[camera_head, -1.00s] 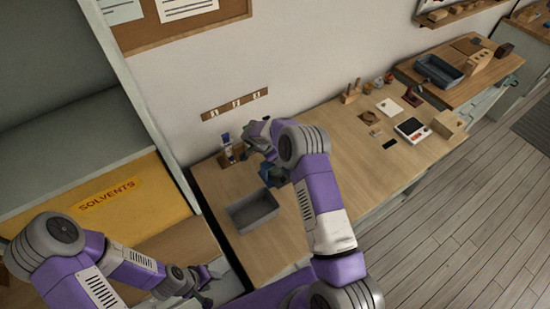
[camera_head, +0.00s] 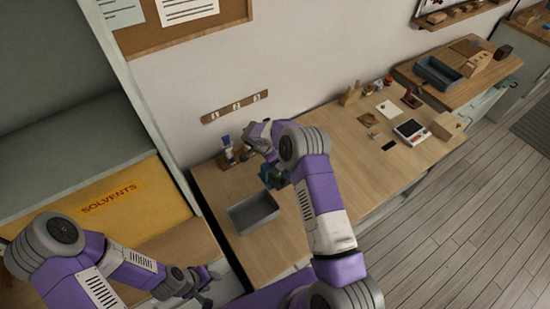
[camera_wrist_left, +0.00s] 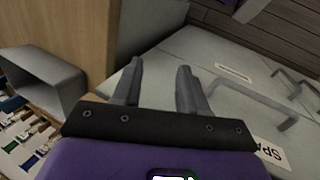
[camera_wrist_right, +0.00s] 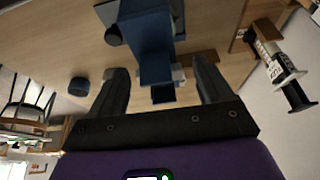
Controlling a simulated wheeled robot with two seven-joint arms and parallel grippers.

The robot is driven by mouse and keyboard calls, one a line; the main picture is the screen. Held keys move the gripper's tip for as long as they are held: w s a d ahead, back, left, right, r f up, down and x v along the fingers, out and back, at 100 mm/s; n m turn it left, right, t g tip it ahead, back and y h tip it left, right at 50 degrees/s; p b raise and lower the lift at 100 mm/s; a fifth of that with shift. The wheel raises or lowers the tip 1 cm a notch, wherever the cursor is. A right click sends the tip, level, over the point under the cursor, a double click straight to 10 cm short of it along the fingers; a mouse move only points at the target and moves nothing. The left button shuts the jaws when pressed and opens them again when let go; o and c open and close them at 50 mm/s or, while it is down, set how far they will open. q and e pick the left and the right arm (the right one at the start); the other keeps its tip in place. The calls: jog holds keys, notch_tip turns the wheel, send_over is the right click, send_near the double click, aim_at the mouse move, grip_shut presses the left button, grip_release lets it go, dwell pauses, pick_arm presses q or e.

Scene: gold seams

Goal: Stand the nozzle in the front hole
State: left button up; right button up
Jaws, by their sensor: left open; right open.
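I cannot make out the nozzle for certain. A small wooden holder (camera_head: 241,156) stands on the bench by the wall, with a blue-topped white tube (camera_head: 226,141) at it. A labelled white and black tube (camera_wrist_right: 276,62) shows at the right in the right wrist view. My right gripper (camera_wrist_right: 162,85) is open, with a blue device (camera_wrist_right: 152,45) in view between and beyond its fingers, not gripped. In the head view its fingers are mostly hidden by my arm, near the blue device (camera_head: 272,177). My left gripper (camera_head: 207,284) is open and empty, low at the left; its fingers show in its wrist view (camera_wrist_left: 158,80).
A grey tray (camera_head: 232,222) sits on the bench's near left part. A yellow solvents cabinet (camera_head: 110,200) stands left. The bench's middle is mostly clear.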

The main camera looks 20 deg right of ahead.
jog(key=b+v, duration=0.1)
jog(key=v, duration=1.1)
jog(key=shift+r, duration=0.2)
jog(key=shift+d, duration=0.1)
